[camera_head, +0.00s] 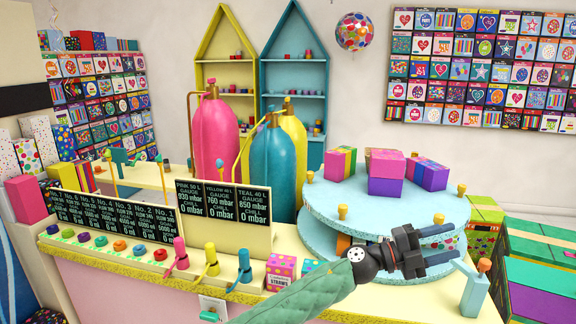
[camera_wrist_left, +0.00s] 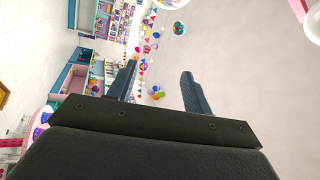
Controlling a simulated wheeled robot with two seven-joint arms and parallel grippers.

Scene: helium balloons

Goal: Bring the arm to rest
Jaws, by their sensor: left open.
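My left gripper (camera_head: 442,262) is in the head view at the lower right, on an arm in a green sleeve that comes in from the bottom. Its two dark fingers point right, in front of the light-blue two-tier round stand (camera_head: 325,243). The fingers are apart with nothing between them. In the left wrist view the same gripper (camera_wrist_left: 158,85) shows two separated fingers against a pale wall, also empty. Whether it touches the stand cannot be told. My right gripper is not in view.
A counter (camera_head: 130,275) holds colored knobs, black gauge boards (camera_head: 237,207) and three nozzles (camera_head: 211,259). Pink, teal and yellow gas tanks (camera_head: 216,135) stand behind. Gift boxes (camera_head: 386,172) sit on the stand. A light-blue post (camera_head: 474,294) stands just right of the fingers.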

